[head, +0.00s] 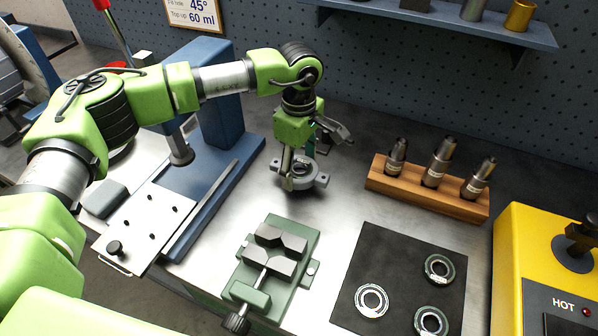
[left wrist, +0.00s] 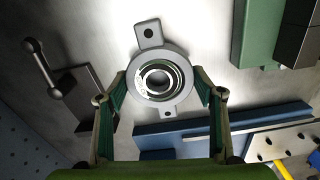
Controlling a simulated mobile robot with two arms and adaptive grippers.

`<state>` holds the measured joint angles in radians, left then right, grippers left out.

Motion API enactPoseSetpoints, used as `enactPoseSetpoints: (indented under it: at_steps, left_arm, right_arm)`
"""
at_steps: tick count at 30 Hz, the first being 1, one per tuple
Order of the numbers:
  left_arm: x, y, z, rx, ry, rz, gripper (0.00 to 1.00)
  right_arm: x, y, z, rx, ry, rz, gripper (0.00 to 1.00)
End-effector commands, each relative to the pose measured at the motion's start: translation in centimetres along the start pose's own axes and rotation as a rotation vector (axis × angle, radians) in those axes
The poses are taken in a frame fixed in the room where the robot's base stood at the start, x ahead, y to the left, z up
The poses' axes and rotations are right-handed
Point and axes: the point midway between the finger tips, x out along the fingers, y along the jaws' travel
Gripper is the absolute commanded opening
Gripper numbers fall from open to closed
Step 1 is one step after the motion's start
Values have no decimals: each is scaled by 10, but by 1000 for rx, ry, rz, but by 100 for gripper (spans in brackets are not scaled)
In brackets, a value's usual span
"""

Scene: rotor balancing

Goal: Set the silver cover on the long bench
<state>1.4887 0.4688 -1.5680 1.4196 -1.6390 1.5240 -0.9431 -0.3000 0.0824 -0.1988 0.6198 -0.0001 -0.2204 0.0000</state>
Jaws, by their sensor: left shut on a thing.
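The silver cover (head: 312,184) is a ring-shaped grey metal part with two holed ears. It is at the long bench (head: 345,205), behind the green vise; I cannot tell whether it rests on the metal top or hangs just above it. My left gripper (head: 298,168) points down over it and is shut on it. In the left wrist view the cover (left wrist: 160,55) lies flat between the two fingers, which touch opposite sides of its rim. A ring shows inside its centre. My right gripper is not in view.
A green vise (head: 306,222) stands in front. A dark mat (head: 395,250) holds three bearing rings. A blue press (head: 228,185) is left, a yellow heater (head: 510,245) right. A dark lever (left wrist: 45,75) lies close to the cover.

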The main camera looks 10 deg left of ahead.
Motion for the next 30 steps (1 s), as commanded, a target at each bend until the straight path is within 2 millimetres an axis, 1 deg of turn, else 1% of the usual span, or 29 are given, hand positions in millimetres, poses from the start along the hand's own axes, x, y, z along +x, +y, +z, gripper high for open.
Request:
enactPoseSetpoints:
  at_steps: [1, 3, 7, 15, 19, 20, 21, 30]
  left_arm:
    - [4, 0, 0, 0, -1, -2, 22]
    - [14, 0, 0, 0, 0, -2, 22]
    - [26, 0, 0, -1, -1, 1, 22]
    - [29, 1, 0, -1, -1, 3, 22]
    - [33, 1, 0, -2, -1, 2, 22]
    - [33, 0, 0, -2, 0, 0, 69]
    - [32, 0, 0, -2, 0, 0, 78]
    - [32, 0, 0, -2, 0, 0, 78]
  right_arm:
    - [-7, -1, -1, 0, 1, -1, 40]
    - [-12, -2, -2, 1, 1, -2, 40]
    - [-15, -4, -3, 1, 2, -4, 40]
    - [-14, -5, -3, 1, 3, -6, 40]
    - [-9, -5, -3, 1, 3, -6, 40]
    - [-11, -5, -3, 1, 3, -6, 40]
    - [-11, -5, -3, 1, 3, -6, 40]
    - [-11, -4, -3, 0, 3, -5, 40]
